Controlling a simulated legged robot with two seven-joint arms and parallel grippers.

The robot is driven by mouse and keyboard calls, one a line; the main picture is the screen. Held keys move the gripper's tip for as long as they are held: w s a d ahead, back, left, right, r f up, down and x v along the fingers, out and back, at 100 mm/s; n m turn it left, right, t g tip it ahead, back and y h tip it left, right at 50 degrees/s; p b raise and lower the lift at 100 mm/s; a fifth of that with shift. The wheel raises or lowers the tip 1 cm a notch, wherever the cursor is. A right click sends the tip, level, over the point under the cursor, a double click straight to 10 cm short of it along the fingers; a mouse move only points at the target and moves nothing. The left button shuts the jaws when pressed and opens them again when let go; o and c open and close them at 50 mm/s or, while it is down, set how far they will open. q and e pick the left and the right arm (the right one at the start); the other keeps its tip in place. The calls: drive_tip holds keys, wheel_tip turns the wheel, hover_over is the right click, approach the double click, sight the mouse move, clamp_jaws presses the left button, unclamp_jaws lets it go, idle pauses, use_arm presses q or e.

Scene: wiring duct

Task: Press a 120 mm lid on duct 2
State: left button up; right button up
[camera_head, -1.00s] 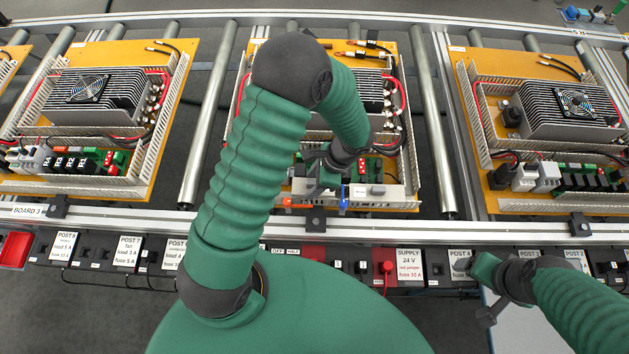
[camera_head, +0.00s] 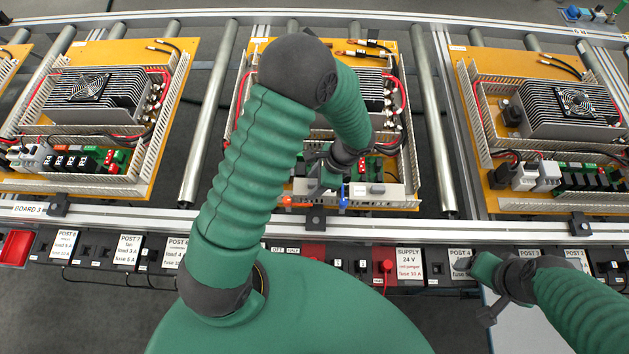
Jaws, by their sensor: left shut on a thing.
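The middle orange board (camera_head: 262,208) carries a finned metal heat sink (camera_head: 364,92), wiring and slotted grey ducts along its edges. I cannot read which duct is duct 2. My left gripper (camera_head: 328,180) is over the near edge of this board, beside the near duct. It is shut on a pale grey strip that looks like the lid (camera_head: 376,191), lying along the near duct; the jaws hide part of it. Whether the lid is seated cannot be told. My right gripper (camera_head: 476,272) is at lower right, over the row of posts; its jaw opening is not clear.
Similar boards stand at left (camera_head: 150,165) and right (camera_head: 500,205). Metal rollers (camera_head: 208,120) lie between the boards. A pale rail (camera_head: 440,230) runs in front, with labelled black posts and a red supply (camera_head: 386,267) before it. My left arm hides part of the middle board.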

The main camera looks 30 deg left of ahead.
use_arm(q)
drive_tip(key=shift+f+b, duration=0.55)
drive_tip(key=shift+f, duration=0.35)
drive_tip(key=o, duration=1.4)
drive_tip(key=shift+w+d+r, duration=0.15)
drive_tip(key=shift+w+r, duration=0.05)
drive_tip(key=shift+r, duration=0.25)
drive_tip(key=v, duration=1.5)
drive_tip(key=shift+d+r+p, duration=0.15)
drive_tip(key=shift+r+p, duration=0.15)
drive_tip(key=shift+r, duration=0.05)
